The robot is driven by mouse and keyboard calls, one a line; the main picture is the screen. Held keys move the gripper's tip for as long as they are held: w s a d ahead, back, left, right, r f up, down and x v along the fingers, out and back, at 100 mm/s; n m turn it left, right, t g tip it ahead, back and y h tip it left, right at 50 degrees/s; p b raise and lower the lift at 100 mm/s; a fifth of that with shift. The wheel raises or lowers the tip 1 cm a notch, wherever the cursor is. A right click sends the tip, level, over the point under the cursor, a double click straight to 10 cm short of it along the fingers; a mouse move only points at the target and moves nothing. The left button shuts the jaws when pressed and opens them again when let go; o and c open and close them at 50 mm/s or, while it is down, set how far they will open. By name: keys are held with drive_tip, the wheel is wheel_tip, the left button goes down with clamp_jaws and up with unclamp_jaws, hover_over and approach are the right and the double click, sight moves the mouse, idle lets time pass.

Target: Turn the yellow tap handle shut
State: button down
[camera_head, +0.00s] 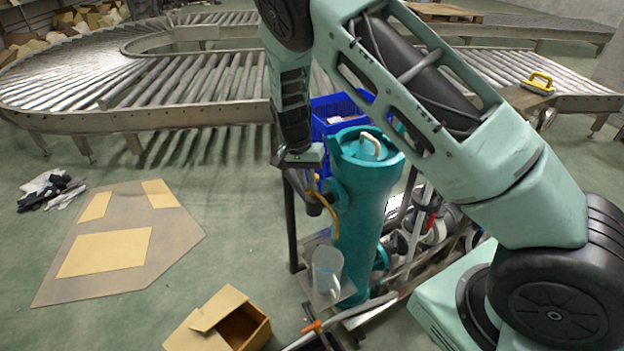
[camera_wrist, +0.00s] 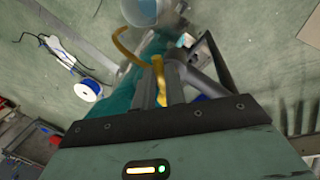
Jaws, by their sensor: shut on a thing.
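The yellow tap handle (camera_head: 327,208) is a thin curved lever on the left side of the teal upright cylinder (camera_head: 358,225). It also shows in the wrist view (camera_wrist: 123,45), curving up and left from between the fingers. My gripper (camera_head: 312,182) points down beside the cylinder. In the wrist view my gripper (camera_wrist: 159,82) is shut on the handle, with a dark finger on either side of it. My gripper partly hides the tap body.
A clear container (camera_head: 327,268) stands on a small shelf below the tap. A blue crate (camera_head: 335,108) is behind the cylinder, and a dark post (camera_head: 291,225) stands to its left. An open cardboard box (camera_head: 225,322) lies on the floor. A roller conveyor (camera_head: 190,95) runs behind.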

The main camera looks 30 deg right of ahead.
drive_tip(key=shift+w+a+m+g+y, duration=0.2)
drive_tip(key=shift+w+m, duration=0.35)
drive_tip(key=shift+m, duration=0.9)
drive_tip(key=shift+w+a+m+y, duration=0.1)
drive_tip(key=shift+w+m+y, duration=0.4)
drive_tip(key=shift+m, duration=1)
drive_tip(key=shift+w+a+m+g+y, duration=0.1)
drive_tip(key=shift+w+m, duration=0.55)
drive_tip(key=shift+m, duration=0.8)
drive_tip(key=shift+r, duration=0.1)
drive_tip(key=c, duration=1.5)
unclamp_jaws()
drive_tip(key=shift+o, duration=0.2)
drive_tip(key=w+r+b, duration=0.2)
drive_tip(key=w+r, duration=0.1)
drive_tip(key=r, duration=1.4)
drive_tip(key=shift+w+b, duration=0.2)
drive_tip(key=shift+b, duration=0.2)
drive_tip(key=shift+s, duration=0.1)
